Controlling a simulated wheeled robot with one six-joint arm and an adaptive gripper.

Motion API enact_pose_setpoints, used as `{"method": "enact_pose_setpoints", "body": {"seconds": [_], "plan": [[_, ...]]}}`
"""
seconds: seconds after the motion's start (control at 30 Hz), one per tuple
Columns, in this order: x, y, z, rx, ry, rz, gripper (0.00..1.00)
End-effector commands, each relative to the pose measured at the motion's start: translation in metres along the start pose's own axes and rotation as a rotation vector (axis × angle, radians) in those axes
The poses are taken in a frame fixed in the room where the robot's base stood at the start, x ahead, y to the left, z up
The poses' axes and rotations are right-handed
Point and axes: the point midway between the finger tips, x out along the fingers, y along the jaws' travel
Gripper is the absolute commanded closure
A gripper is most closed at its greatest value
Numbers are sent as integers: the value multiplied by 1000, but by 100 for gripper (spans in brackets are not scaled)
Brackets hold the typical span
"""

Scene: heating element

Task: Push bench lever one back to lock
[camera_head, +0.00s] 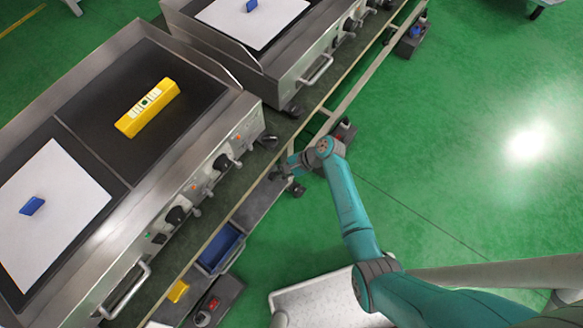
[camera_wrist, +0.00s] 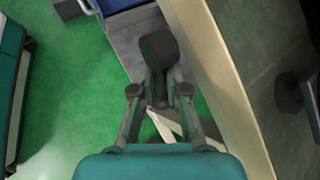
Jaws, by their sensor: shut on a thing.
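My gripper (camera_head: 288,168) is low beside the front edge of the bench, below the griddle's front panel. In the wrist view my gripper (camera_wrist: 160,98) has its two fingers close around a dark lever with a rounded end (camera_wrist: 159,47), which I take to be the bench lever. The lever's end sticks out past the fingers. Its lower part and pivot are hidden by the fingers. In the head view the arm and gripper cover most of it, and I cannot tell whether it is locked.
A steel griddle (camera_head: 190,151) carries a yellow block (camera_head: 148,107) and a white sheet (camera_head: 52,214) with a blue piece (camera_head: 32,206). A blue bin (camera_head: 221,247) sits under the bench edge. The green floor (camera_head: 460,120) at right is mostly clear.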

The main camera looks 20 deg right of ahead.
Motion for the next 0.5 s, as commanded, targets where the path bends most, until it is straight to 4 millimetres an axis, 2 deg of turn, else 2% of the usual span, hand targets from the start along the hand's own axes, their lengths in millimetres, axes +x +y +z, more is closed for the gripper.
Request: {"method": "enact_pose_setpoints", "body": {"seconds": [0.1,0.5], "plan": [[7,0,3,64,-96,14,100],[15,4,4,236,-362,51,100]]}}
